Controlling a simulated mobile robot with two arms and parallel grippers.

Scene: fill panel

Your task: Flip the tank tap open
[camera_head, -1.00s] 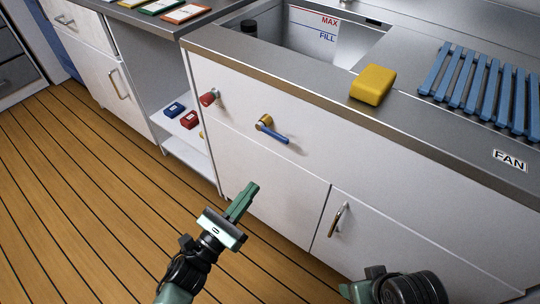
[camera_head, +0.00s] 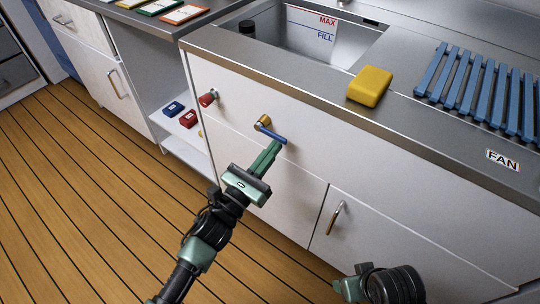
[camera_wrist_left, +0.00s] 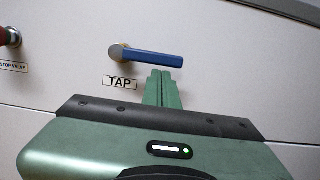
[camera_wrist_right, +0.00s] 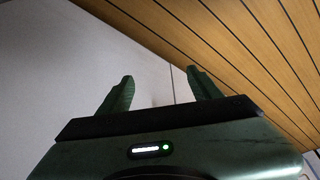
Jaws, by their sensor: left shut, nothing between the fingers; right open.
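The tap has a blue lever (camera_head: 271,135) on a brass pivot (camera_head: 263,121) on the white cabinet front. In the left wrist view the blue lever (camera_wrist_left: 153,58) points right, nearly level, above a TAP label (camera_wrist_left: 120,82). My left gripper (camera_head: 275,146) is shut and empty, its fingertips just below the lever's free end. In the left wrist view the fingertips (camera_wrist_left: 161,74) look close under the lever; I cannot tell if they touch. My right gripper (camera_wrist_right: 157,82) is open and empty, facing the cabinet front and floor. The tank (camera_head: 305,35) is a steel basin with MAX and FILL marks.
A red stop valve knob (camera_head: 207,99) is left of the tap. A yellow block (camera_head: 370,86) and blue slatted rack (camera_head: 480,90) lie on the counter. A cabinet handle (camera_head: 336,217) sticks out lower right. Open floor (camera_head: 90,210) lies left.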

